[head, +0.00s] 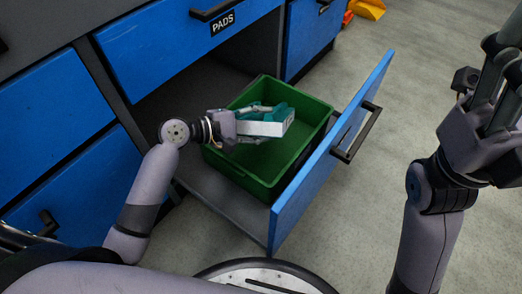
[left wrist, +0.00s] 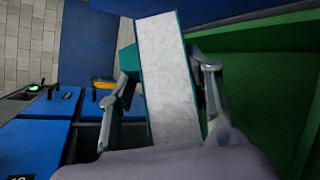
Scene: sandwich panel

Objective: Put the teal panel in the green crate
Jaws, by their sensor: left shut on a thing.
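The teal panel (head: 284,114) has teal faces and a pale grey-white edge side. In the head view my left gripper (head: 262,118) is shut on it and holds it over the opening of the green crate (head: 240,178). In the left wrist view the panel (left wrist: 170,75) stands between the two fingers of the left gripper (left wrist: 172,90), and the green crate (left wrist: 262,85) shows to the right. The fingers hide part of the panel. My right gripper (head: 488,95) is at the right edge of the head view, away from the crate; its fingertips are partly cut off.
The crate stands in an open drawer with a blue front (head: 325,165) and a black handle (head: 356,132). Blue cabinet fronts (head: 50,110) line the left, one labelled PADS. A yellow and orange object (head: 367,9) lies on the floor at the top. Grey floor is clear to the right.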

